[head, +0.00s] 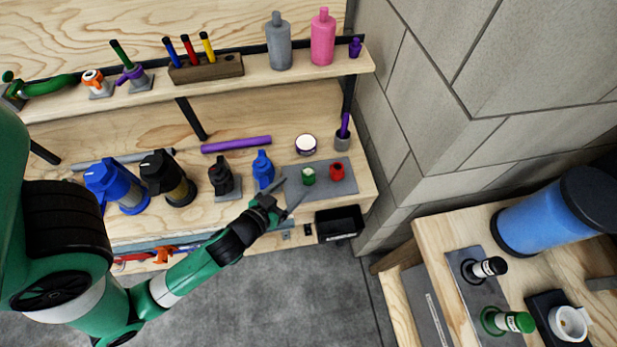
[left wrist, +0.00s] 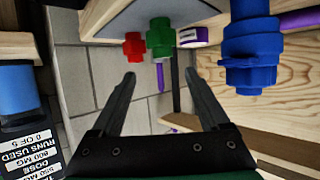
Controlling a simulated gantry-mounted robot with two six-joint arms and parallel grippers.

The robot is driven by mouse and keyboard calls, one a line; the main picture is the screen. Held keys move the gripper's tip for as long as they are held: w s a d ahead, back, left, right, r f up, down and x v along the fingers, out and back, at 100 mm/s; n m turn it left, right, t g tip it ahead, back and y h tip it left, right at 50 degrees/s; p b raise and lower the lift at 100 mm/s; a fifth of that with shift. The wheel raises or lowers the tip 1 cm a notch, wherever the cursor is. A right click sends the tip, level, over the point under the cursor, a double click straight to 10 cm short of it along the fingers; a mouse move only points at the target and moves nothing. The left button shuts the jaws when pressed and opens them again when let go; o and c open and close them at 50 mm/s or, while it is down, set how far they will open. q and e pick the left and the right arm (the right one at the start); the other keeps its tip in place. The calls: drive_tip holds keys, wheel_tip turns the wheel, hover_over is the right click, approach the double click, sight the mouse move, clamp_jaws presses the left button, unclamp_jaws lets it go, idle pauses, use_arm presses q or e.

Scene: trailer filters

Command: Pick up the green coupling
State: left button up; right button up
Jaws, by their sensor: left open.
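The green coupling (head: 308,176) stands on a grey mat (head: 293,187) on the lower shelf, just left of a red coupling (head: 337,172). In the left wrist view the green coupling (left wrist: 160,37) shows ahead of the fingers, beside the red coupling (left wrist: 134,46). My left gripper (head: 286,204) is open and empty, in front of the mat's near left edge. It also shows open in the left wrist view (left wrist: 163,85), with a gap between its fingertips and the green coupling. My right gripper is not in view.
A blue fitting (head: 263,170) stands close left of the mat, and a black fitting (head: 221,177) is further left. A black bin (head: 340,224) hangs at the shelf's front edge. A purple-and-white jar (head: 305,145) stands behind. A stone wall bounds the right.

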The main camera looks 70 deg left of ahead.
sight(305, 176)
use_arm(q)
drive_tip(key=x, duration=0.5)
drive_tip(key=shift+r, duration=0.1)
drive_tip(key=shift+s+f+b+x, duration=0.15)
drive_tip(key=shift+b+x, duration=0.3)
drive_tip(key=shift+x, duration=0.95)
drive_tip(key=shift+s+f+b+x, duration=0.1)
drive_tip(key=shift+b+x, duration=0.3)
drive_tip(key=shift+x, duration=0.95)
drive_tip(key=shift+a+f, duration=0.1)
drive_tip(key=shift+a, duration=0.1)
clamp_jaws()
